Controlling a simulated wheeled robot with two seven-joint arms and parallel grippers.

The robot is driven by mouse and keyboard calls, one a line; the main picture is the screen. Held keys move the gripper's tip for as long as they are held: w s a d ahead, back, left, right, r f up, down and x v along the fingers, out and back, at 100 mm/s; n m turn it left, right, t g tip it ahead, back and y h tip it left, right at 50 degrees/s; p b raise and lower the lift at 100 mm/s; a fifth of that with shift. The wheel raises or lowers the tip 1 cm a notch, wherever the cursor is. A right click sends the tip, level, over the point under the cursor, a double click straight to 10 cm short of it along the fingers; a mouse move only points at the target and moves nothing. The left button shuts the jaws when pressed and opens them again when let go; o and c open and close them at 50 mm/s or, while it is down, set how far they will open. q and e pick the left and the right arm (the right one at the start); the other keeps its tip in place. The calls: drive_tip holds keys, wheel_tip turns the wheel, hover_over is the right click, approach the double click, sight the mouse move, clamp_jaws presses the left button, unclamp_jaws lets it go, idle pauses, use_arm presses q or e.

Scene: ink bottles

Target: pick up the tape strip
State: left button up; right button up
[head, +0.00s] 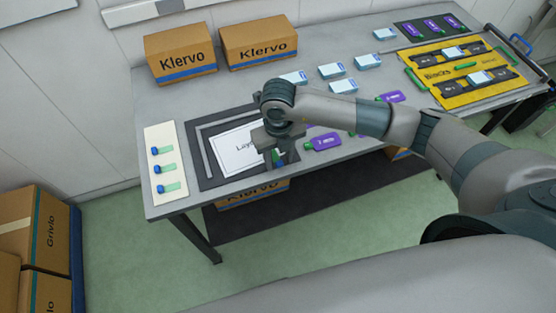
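A pale card (153,137) lies at the left end of the grey table. On it are three green tape strips with blue ends: upper (167,149), middle (171,169) and lower (173,187). My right gripper (281,160) points down over the right edge of a white sheet (232,148) on a dark mat (207,182). A small blue and green piece (278,161) shows between its fingers; I cannot tell whether they grip it. My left gripper is not in view.
Purple bottles (327,141) lie right of my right gripper. Pale blue-white boxes (331,71) lie farther back. Two Klervo cartons (181,57) (259,43) stand at the back. A yellow board (440,90) lies at the right. The table's front edge is near the gripper.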

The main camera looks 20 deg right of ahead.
sight(279, 161)
drive_tip(key=shift+c, duration=0.3)
drive_tip(key=c, duration=0.8)
drive_tip(key=shift+o, duration=0.2)
drive_tip(key=shift+r, duration=0.15)
drive_tip(key=shift+r+b, duration=0.5)
drive_tip(key=shift+r, duration=0.05)
wheel_tip(279, 161, up, 2)
drive_tip(key=shift+w+r+b, duration=0.1)
drive_tip(key=shift+r+b, duration=0.15)
drive_tip(key=shift+b, duration=0.5)
drive_tip(key=s+r+b, duration=0.1)
drive_tip(key=s+r, duration=0.2)
drive_tip(key=s, duration=0.3)
drive_tip(key=s+a+r+b, duration=0.1)
drive_tip(key=s+r, duration=0.3)
drive_tip(key=s, duration=0.1)
drive_tip(key=shift+s+a, duration=0.2)
drive_tip(key=shift+s, duration=0.2)
drive_tip(key=shift+r, duration=0.1)
